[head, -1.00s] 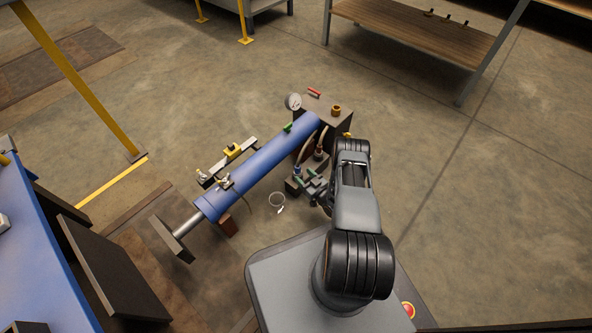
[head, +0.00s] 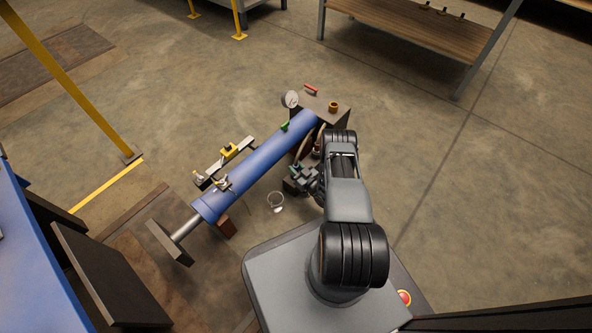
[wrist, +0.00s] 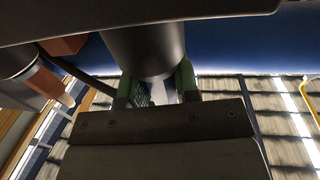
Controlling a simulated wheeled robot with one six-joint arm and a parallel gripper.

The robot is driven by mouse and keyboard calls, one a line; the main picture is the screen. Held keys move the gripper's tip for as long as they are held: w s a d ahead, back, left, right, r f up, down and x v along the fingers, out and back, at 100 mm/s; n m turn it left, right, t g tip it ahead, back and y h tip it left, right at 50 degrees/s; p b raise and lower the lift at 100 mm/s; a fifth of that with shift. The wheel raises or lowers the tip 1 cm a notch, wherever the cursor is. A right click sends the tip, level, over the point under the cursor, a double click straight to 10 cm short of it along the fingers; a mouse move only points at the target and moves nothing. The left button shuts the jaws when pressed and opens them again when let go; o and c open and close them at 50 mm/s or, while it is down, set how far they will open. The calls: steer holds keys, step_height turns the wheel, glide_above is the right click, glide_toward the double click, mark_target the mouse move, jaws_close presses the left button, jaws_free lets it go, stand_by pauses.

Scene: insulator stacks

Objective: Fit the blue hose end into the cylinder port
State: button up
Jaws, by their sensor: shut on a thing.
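The blue cylinder (head: 258,168) lies slantwise on the floor area in the head view, its rod end toward the lower left. In the wrist view a blue surface (wrist: 230,48) spans the top behind the gripper. My gripper (head: 297,178) is at the cylinder's right side in the head view, apart from its barrel. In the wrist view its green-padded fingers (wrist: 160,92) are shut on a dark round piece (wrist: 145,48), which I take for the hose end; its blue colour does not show. The port and the seating of the hose end are hidden.
A dark block (head: 322,106) with a gauge (head: 290,99) and a brass fitting (head: 333,106) stands at the cylinder's far end. A bar with a yellow part (head: 229,150) lies along its left side. A pale ring (head: 275,201) lies below. Floor to the right is clear.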

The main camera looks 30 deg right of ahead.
jaws_close()
steer(key=shift+r, duration=0.1)
